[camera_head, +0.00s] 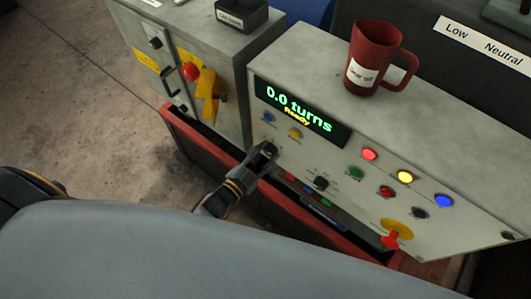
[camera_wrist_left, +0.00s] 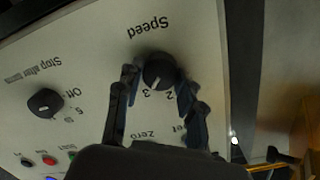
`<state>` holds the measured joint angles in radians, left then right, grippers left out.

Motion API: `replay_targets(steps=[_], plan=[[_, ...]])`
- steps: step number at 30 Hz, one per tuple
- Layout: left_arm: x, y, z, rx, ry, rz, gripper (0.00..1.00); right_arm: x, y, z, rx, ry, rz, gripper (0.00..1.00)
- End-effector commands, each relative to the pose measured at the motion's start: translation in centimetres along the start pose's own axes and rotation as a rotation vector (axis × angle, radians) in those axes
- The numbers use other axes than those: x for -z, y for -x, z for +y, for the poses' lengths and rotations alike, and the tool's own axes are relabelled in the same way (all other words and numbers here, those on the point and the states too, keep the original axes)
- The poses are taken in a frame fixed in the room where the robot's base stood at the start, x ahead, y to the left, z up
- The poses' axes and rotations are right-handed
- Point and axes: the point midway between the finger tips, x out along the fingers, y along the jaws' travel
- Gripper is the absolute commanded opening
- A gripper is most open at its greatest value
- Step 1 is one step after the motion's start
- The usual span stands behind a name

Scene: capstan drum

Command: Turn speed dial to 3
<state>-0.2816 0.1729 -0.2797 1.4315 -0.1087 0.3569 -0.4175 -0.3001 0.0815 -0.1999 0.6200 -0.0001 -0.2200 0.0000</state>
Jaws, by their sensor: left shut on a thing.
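The speed dial (camera_wrist_left: 158,71) is a round black knob with a pale pointer line, under the label "Speed" in the left wrist view. Its pointer line lies near the marks 2 and 3, closer to the 3. My left gripper (camera_wrist_left: 160,80) has one finger on each side of the dial and is shut on it. In the head view my left gripper (camera_head: 268,151) reaches the left part of the control panel (camera_head: 335,160) and hides the dial. My right gripper is in neither view.
A second black knob (camera_wrist_left: 45,102), labelled "Stop after turns", sits beside the dial. The display (camera_head: 300,110) reads "0.0 turns" and "Ready". Several coloured buttons and a red switch (camera_head: 394,236) are on the panel. A red mug (camera_head: 375,60) stands on top.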

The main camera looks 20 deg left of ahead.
Motion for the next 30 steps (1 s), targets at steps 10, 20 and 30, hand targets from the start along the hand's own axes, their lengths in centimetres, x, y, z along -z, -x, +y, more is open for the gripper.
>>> replay_targets(steps=[10,20,30], plan=[[0.0,0.0,0.0,0.000,-0.011,0.000,0.06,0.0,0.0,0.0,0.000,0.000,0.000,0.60],[0.0,0.0,0.0,0.000,-0.010,0.000,0.61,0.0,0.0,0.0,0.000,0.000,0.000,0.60],[-0.1,1.4,0.1,-0.001,-0.008,-0.002,0.61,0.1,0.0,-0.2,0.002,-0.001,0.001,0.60]])
